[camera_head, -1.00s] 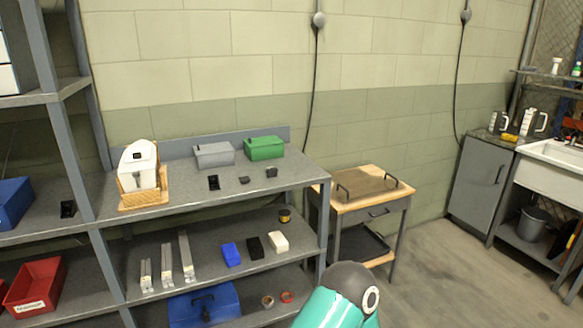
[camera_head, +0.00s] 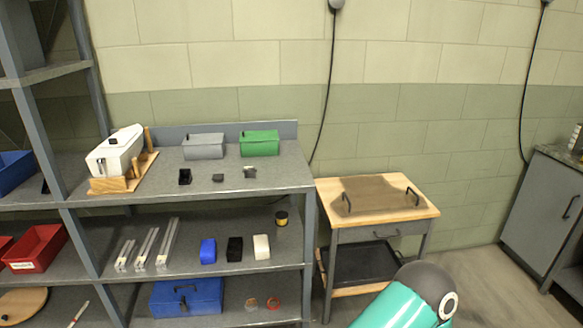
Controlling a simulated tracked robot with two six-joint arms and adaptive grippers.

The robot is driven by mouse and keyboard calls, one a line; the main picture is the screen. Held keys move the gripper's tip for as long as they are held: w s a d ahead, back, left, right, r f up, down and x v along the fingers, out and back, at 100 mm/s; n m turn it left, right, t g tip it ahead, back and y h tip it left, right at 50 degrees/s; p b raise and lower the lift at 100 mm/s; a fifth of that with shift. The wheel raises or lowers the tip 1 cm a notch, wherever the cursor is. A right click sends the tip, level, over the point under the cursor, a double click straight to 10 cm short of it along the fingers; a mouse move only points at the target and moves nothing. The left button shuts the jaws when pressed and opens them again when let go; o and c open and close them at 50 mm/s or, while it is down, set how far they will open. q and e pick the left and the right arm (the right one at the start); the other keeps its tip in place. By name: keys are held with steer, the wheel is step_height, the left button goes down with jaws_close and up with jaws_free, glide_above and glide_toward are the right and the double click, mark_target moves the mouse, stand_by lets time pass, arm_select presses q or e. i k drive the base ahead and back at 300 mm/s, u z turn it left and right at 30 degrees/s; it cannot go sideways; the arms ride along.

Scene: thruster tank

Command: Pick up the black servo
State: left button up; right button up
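Small dark items lie in a row on the top of the grey shelf bench (camera_head: 275,180): a black open-looking piece (camera_head: 185,177), a small flat dark block (camera_head: 218,178) and a dark grey piece (camera_head: 249,172). I cannot tell which of them is the black servo. A black block (camera_head: 234,250) also stands on the middle shelf between a blue block (camera_head: 208,251) and a white block (camera_head: 261,247). Neither of my grippers is in view; only a teal and dark grey link of my arm shows at the bottom right.
A grey box (camera_head: 204,147) and a green box (camera_head: 260,144) stand behind the small items. A white device (camera_head: 116,152) sits on a wooden stand to the left. A wooden-topped cart (camera_head: 418,207) stands right of the bench, with bare floor beyond it.

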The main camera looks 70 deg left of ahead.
mark_target(250, 172)
steer(key=z, duration=0.1)
steer(key=i, duration=0.9)
steer(key=u, duration=3.8)
steer(key=i, duration=0.95)
steer(key=z, duration=0.3)
